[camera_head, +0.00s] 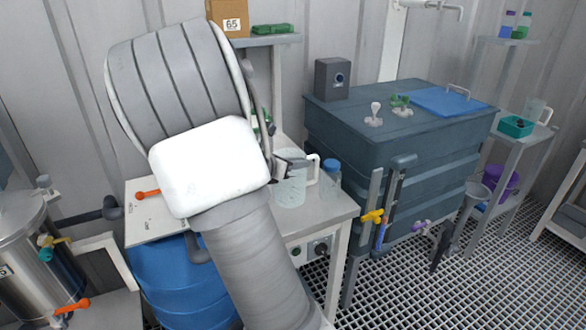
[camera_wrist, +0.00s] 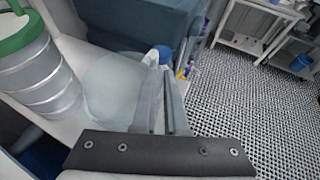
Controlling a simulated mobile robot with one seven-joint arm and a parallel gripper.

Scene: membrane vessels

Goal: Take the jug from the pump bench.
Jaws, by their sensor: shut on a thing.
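The jug (camera_head: 290,188) is a clear, pale vessel with a white handle at its right. It is upright at the front of the pump bench (camera_head: 338,209); I cannot tell whether its base touches the top. My gripper (camera_head: 293,163) is shut on the jug near its handle side, partly hidden by my arm in the head view. In the wrist view the jug (camera_wrist: 108,82) is a blurred pale shape left of the close-set fingers of my gripper (camera_wrist: 163,100). The exact grip on the handle is unclear there.
A blue-capped bottle (camera_head: 331,176) stands close right of the jug. A big dark tank (camera_head: 400,130) stands behind to the right. A blue drum (camera_head: 175,280) is under the bench. A ribbed silver cylinder with a green top (camera_wrist: 40,70) is left of the jug.

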